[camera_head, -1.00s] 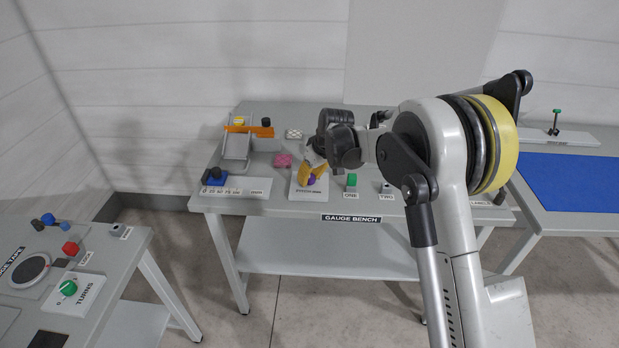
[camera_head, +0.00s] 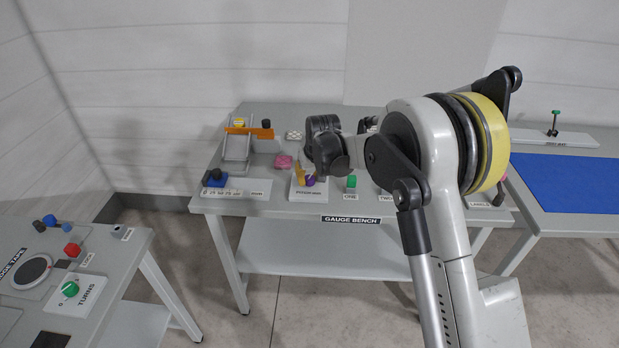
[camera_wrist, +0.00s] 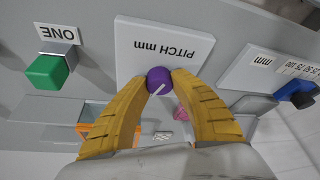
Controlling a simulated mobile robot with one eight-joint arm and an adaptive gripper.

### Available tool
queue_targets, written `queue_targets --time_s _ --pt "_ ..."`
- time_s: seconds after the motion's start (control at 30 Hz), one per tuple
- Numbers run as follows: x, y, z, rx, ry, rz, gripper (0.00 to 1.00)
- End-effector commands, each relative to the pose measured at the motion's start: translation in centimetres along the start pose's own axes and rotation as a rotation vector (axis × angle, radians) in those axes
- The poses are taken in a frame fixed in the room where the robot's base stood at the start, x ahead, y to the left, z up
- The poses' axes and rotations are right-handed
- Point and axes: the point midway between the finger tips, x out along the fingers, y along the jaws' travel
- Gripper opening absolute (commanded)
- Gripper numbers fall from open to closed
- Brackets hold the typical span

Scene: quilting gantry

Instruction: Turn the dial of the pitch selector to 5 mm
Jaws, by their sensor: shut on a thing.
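The pitch selector is a white plate lettered "PITCH mm" (camera_wrist: 180,40) on the gauge bench. Its purple dial (camera_wrist: 158,80) has a white pointer line and stands on the plate. In the wrist view the text is upside down and the line slants toward the lower left. My gripper (camera_wrist: 158,82) has its yellow fingers shut on the dial, one on each side. In the head view the gripper (camera_head: 306,178) reaches down over the plate, and the dial (camera_head: 310,181) is partly hidden by a finger. Scale marks around the dial cannot be read.
A green block (camera_head: 351,181) on the "ONE" plate stands right of the selector. A blue slider (camera_head: 214,178) with a mm scale, a pink piece (camera_head: 284,162) and an orange-barred ramp (camera_head: 238,150) are to the left and behind. Another bench (camera_head: 70,310) stands front left.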

Motion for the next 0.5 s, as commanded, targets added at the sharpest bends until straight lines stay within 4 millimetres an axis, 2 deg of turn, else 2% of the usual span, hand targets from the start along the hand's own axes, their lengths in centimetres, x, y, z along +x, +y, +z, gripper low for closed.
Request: queue_targets --time_s 0.5 --pt "0.03 -0.06 0.07 0.319 -0.002 0.133 0.0"
